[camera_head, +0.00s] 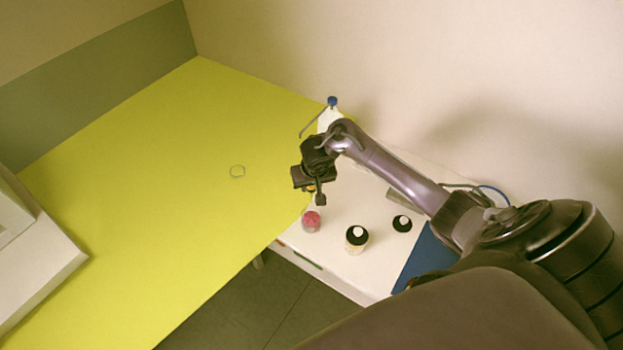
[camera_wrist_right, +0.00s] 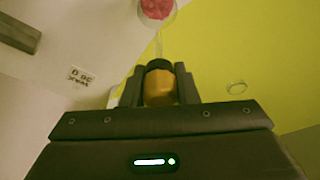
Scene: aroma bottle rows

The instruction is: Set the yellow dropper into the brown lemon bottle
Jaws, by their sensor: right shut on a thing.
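My right gripper (camera_head: 315,190) is above the edge where the yellow table meets the white surface. It is shut on the yellow dropper (camera_wrist_right: 160,88), whose yellow bulb sits between the fingers in the right wrist view (camera_wrist_right: 159,90). The dropper's black collar and thin clear tube point away from the gripper, toward a clear container with a pink-red top. In the head view only a small orange-yellow bit of the dropper (camera_head: 311,188) shows. I cannot make out a brown lemon bottle in either view; it may be hidden. My left gripper is not in view.
The pink-red topped container (camera_head: 311,221) stands near the white surface's left edge. Two black-and-white topped bottles (camera_head: 357,237) (camera_head: 402,223) stand to its right. A blue-capped wash bottle (camera_head: 331,114) is behind. A blue mat (camera_head: 425,256) lies right. The yellow table (camera_head: 150,190) is mostly clear.

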